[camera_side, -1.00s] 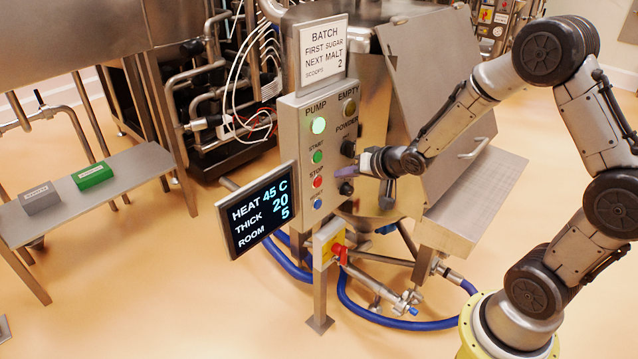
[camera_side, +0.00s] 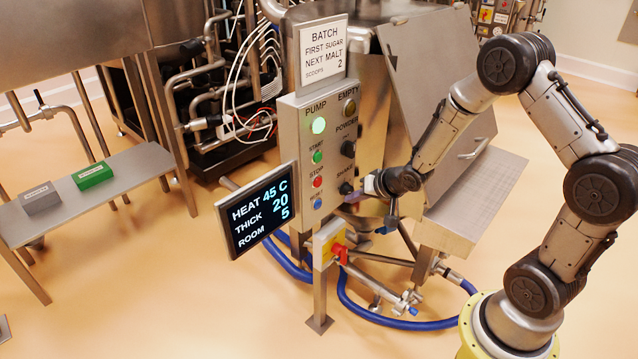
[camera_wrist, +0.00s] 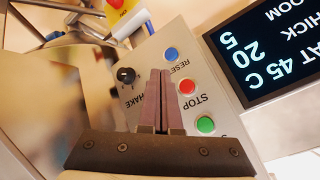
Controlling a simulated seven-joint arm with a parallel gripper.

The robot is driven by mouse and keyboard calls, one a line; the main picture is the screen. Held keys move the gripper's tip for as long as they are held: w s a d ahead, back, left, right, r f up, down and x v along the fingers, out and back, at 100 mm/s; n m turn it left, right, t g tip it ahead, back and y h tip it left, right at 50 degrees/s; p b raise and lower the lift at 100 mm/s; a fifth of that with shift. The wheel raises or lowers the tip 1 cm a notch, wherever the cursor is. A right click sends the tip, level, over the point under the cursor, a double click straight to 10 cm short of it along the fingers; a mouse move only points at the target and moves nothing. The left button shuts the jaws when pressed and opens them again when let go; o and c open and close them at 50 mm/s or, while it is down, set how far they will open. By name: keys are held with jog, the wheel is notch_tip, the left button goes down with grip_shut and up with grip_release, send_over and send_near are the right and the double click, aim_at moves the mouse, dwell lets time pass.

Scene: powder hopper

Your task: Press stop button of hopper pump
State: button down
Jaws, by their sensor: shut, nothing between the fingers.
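The red stop button (camera_side: 317,182) sits on the grey control panel (camera_side: 330,225), between the green start button (camera_side: 317,157) above and the blue reset button (camera_side: 317,203) below. The green pump lamp (camera_side: 318,126) is lit. My gripper (camera_side: 368,186) is shut and empty, to the right of the stop button and close to the shake knob (camera_side: 346,188). In the wrist view, my shut fingertips (camera_wrist: 161,72) point at the panel between the shake knob (camera_wrist: 126,75) and the stop button (camera_wrist: 187,86). The fingers do not cover the red button. Their exact distance from the panel is unclear.
A display (camera_side: 258,210) reading heat, thick and room juts out left of the panel. A bench (camera_side: 110,190) stands at left.

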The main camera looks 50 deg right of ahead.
aim_at(320, 186)
jog(key=w, duration=0.7)
jog(key=shift+w, duration=0.25)
jog(key=shift+w, duration=0.1)
dwell(1.8)
jog(key=shift+w, duration=0.3)
jog(key=shift+w, duration=0.4)
dwell(0.8)
jog(key=shift+s, duration=0.85)
jog(key=shift+s, duration=2.5)
